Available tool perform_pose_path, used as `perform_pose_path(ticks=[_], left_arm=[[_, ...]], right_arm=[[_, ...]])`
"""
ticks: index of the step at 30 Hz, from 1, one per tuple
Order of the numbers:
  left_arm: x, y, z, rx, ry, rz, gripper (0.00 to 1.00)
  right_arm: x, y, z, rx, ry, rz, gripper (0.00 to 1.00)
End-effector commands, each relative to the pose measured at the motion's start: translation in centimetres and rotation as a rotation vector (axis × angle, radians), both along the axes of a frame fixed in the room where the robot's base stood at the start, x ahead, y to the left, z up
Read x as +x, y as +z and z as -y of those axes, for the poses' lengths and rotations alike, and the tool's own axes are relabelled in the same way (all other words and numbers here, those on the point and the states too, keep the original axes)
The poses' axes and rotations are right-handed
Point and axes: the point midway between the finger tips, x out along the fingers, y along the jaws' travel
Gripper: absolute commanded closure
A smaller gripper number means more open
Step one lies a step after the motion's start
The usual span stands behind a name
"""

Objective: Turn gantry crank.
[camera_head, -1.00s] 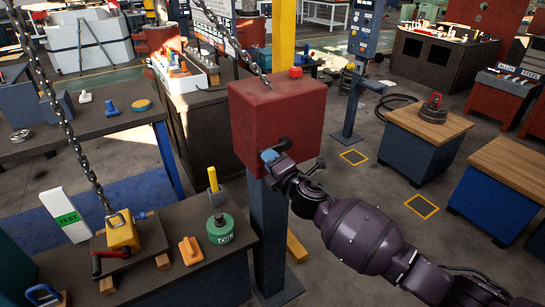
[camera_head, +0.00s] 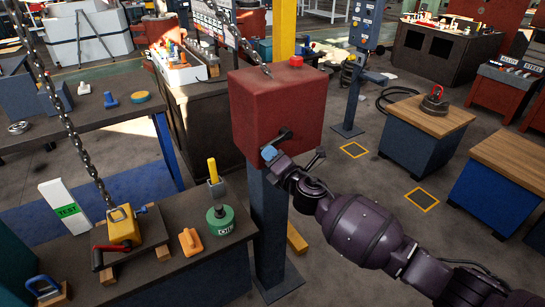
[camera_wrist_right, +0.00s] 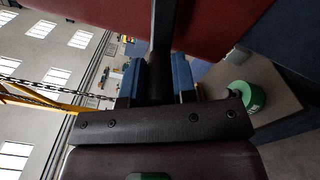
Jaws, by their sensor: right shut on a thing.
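The red gantry box (camera_head: 275,112) stands on a dark blue post. The black crank (camera_head: 284,134) is on its front face, with its hub showing and its handle end mostly hidden by my gripper. My right gripper (camera_head: 269,153) is at the lower left of the hub, with blue fingertips. In the right wrist view the gripper (camera_wrist_right: 157,85) is shut with a dark bar of the crank (camera_wrist_right: 163,35) between its blue fingers. The red box (camera_wrist_right: 225,22) fills the top of that view. My left gripper is not in view.
A red button (camera_head: 296,61) tops the box, and a chain (camera_head: 236,38) runs up from it. A bench (camera_head: 180,265) at lower left holds a yellow block (camera_head: 124,226), an orange handle and a green weight (camera_head: 220,221). Floor to the right of the post is open.

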Motion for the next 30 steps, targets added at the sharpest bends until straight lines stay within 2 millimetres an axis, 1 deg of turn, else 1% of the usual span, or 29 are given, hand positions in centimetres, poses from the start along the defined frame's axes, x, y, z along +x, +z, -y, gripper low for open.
perform_pose_path(ticks=[1, 3, 6, 14, 17, 22, 30], left_arm=[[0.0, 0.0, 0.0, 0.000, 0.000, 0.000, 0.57], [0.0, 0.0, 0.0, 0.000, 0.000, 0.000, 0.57], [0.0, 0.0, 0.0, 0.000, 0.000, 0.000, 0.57], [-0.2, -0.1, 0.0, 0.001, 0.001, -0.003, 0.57], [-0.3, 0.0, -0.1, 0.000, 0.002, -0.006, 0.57], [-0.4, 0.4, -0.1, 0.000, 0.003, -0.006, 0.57], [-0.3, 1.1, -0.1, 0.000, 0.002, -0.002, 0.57]], right_arm=[[-0.1, -0.2, 0.0, 0.000, 0.001, -0.003, 0.73], [-0.1, -0.2, 0.0, 0.001, 0.001, -0.004, 0.62], [0.0, -0.1, 0.0, 0.001, 0.000, -0.002, 0.49], [0.0, 0.0, 0.0, 0.002, 0.000, -0.001, 0.49], [-0.4, 0.0, 0.3, 0.001, -0.001, -0.002, 0.49], [-1.9, 0.0, 1.5, -0.001, 0.000, -0.001, 0.49], [-5.7, 0.0, 4.2, 0.001, 0.000, -0.002, 0.49]])
